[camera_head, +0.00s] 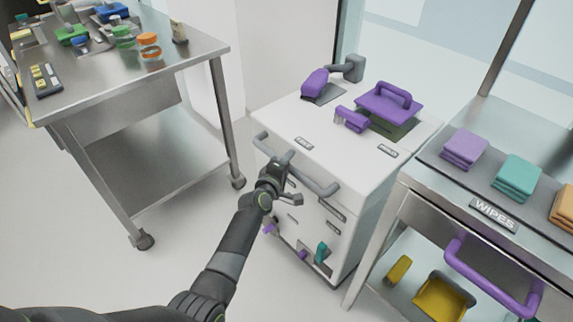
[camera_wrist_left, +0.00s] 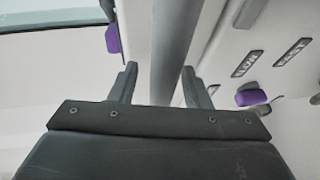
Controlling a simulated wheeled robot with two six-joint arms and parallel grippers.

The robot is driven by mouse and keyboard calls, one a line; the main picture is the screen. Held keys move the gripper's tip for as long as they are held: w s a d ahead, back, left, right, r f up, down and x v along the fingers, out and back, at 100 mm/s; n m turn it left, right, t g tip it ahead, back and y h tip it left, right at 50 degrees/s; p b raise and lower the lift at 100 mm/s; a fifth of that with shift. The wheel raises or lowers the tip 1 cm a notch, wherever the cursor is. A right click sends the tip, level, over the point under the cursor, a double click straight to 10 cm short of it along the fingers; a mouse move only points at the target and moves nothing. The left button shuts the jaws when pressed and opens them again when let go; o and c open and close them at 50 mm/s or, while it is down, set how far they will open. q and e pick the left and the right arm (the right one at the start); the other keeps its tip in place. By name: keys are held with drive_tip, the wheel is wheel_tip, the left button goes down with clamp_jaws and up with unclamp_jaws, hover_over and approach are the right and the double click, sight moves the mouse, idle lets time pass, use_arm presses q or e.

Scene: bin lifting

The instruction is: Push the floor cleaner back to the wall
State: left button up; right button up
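The floor cleaner (camera_head: 320,130), a white boxy unit with purple parts on top, stands in the middle of the head view. A grey bar handle (camera_head: 316,184) runs along its near top edge. My left gripper (camera_head: 282,172) is at this handle, near its middle. In the left wrist view my left gripper (camera_wrist_left: 160,84) has its two fingers apart. The grey handle (camera_wrist_left: 175,45) passes between or just beyond them, nearer the right finger. I cannot tell if it touches. My right gripper is in neither view.
A steel table (camera_head: 190,50) with tools stands to the left. A steel cart (camera_head: 432,165) with folded wipes and a purple handle (camera_head: 488,275) is close on the right. A white wall (camera_head: 205,80) and glass panels are behind. Floor between table and cleaner is clear.

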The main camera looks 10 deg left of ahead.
use_arm(q)
drive_tip(key=shift+s+a, duration=0.2)
drive_tip(key=shift+s, duration=0.3)
drive_tip(key=p+v, duration=0.2)
drive_tip(key=v, duration=1.4)
drive_tip(key=shift+s, duration=0.25)
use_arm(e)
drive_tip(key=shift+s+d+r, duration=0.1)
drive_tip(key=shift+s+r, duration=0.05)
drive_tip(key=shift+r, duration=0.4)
use_arm(q)
drive_tip(key=shift+r, duration=0.1)
